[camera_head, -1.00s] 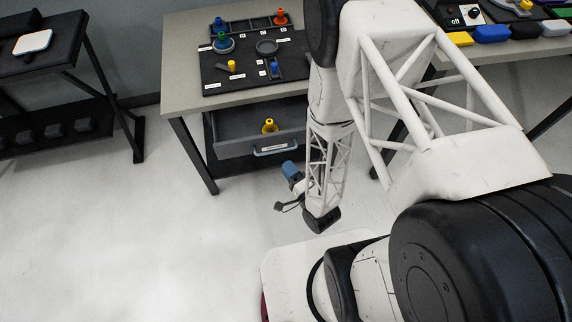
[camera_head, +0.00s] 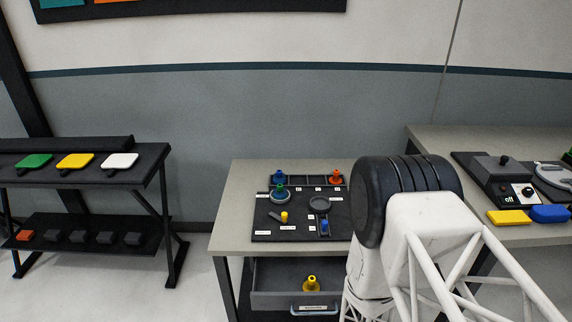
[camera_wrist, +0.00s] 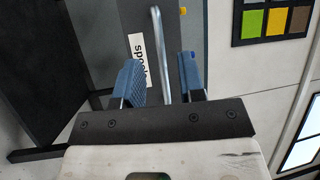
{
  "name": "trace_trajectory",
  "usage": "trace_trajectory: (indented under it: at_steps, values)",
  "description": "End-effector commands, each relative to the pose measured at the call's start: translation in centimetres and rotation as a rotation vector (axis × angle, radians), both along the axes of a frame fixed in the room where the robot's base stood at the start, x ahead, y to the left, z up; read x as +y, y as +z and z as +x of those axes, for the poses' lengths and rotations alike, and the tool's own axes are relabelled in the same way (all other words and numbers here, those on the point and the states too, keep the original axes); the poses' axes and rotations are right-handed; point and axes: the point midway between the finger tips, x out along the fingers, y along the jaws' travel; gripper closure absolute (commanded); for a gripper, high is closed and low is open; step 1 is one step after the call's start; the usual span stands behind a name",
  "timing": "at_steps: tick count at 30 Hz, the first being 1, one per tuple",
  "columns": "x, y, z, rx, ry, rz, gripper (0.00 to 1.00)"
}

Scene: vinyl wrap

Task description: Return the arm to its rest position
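My arm (camera_head: 430,230) reaches across the lower right of the head view, its white lattice link in front of the table. My gripper (camera_wrist: 160,85) is out of that view but shows in the wrist view, with its two blue-padded fingers spread apart. The grey bar handle (camera_wrist: 160,50) of the drawer appears between the fingers in that picture. I cannot tell how far ahead of the fingertips it lies. Nothing is gripped. The drawer (camera_head: 275,300) is pulled open, and a yellow spool-like piece (camera_head: 311,284) stands in it.
The table (camera_head: 230,210) above carries a black board (camera_head: 262,232) with coloured pieces. A dark two-level rack (camera_head: 150,160) stands at left with coloured pads. A second table (camera_head: 440,145) at right holds a black device and yellow and blue blocks. Floor is clear between rack and table.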

Motion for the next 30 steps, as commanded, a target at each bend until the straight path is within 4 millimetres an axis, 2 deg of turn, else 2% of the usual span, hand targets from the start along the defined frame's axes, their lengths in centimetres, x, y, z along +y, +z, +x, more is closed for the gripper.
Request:
trace_trajectory:
  at_steps: [8, 18, 25, 30]
  values:
    - [5.9, 0.9, 0.8, -0.031, 0.155, -0.106, 0.64]
    - [14.2, 4.3, 4.1, -0.096, 0.328, -0.414, 0.64]
    - [18.0, 6.3, 5.2, -0.144, 0.405, -0.574, 0.64]
    - [19.1, 7.9, 6.5, -0.161, 0.421, -0.681, 0.64]
